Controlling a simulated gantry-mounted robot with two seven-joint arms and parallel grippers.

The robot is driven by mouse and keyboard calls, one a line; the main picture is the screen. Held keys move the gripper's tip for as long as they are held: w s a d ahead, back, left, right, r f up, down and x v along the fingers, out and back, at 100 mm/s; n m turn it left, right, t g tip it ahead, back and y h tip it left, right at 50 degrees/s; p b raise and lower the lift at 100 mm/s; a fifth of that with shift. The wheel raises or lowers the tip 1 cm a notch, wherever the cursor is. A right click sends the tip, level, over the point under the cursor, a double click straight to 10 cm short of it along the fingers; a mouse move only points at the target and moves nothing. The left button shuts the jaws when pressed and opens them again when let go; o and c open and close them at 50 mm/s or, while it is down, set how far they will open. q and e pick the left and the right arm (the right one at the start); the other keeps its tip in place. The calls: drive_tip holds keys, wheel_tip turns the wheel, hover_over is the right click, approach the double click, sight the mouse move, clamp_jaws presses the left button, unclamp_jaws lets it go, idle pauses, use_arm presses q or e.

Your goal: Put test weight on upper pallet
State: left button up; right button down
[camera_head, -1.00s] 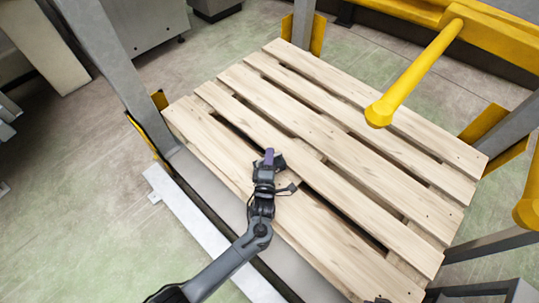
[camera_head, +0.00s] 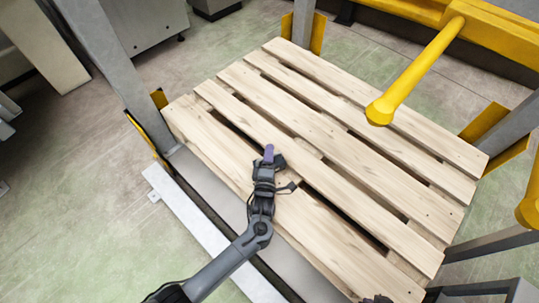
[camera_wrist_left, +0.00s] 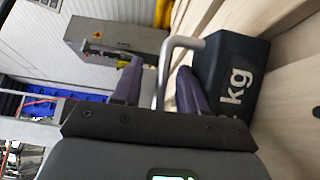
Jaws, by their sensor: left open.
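The test weight (camera_wrist_left: 228,85) is a dark block with white "kg" lettering and a grey metal handle (camera_wrist_left: 170,62), seen in the left wrist view against wooden slats. My left gripper (camera_wrist_left: 160,88) is open, with its two purple fingers on either side of the handle. I cannot tell whether a finger touches it. In the head view my left gripper (camera_head: 268,155) is over the near left part of the wooden pallet (camera_head: 330,135). There the weight is mostly or wholly hidden by the gripper.
A grey upright post (camera_head: 115,65) stands left of the pallet. Yellow arms (camera_head: 415,75) reach in over its far right side. Yellow guides (camera_head: 483,122) stand at its corners. The rest of the pallet top is clear.

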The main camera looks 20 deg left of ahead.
use_arm(q)
drive_tip(key=shift+s+d+r+p, duration=0.2)
drive_tip(key=shift+s+p, duration=0.2)
drive_tip(key=shift+s, duration=0.2)
drive_tip(key=p+v, duration=0.4)
drive_tip(key=v, duration=0.6)
drive_tip(key=shift+s+f, duration=0.15)
drive_tip(key=shift+s, duration=0.15)
drive_tip(key=shift+s+a+f+m+g+h, duration=0.2)
drive_tip(key=shift+a+f+m+g+h, duration=0.15)
drive_tip(key=shift+a+m+g+h, duration=0.3)
drive_tip(key=m+g, duration=0.1)
drive_tip(key=s+m, duration=0.1)
drive_tip(key=a+m+g+h, duration=0.1)
drive_tip(key=m, duration=0.1)
drive_tip(key=shift+s+a+f+g, duration=0.15)
drive_tip(key=shift+s+g, duration=0.15)
drive_tip(key=shift+g, duration=0.05)
drive_tip(key=s+a+r+m+g+h, duration=0.1)
drive_tip(key=s+r+m+g, duration=0.3)
drive_tip(key=s+m, duration=0.5)
drive_tip(key=s+a+r+m+g+h, duration=0.1)
drive_tip(key=s+a+r+m+g, duration=0.2)
drive_tip(key=s+m, duration=0.5)
drive_tip(key=s+r+g, duration=0.1)
drive_tip(key=s+g, duration=0.1)
drive_tip(key=shift+s+a+r+m+g, duration=0.2)
drive_tip(key=shift+s+m+g, duration=0.15)
drive_tip(key=shift+s+g, duration=0.05)
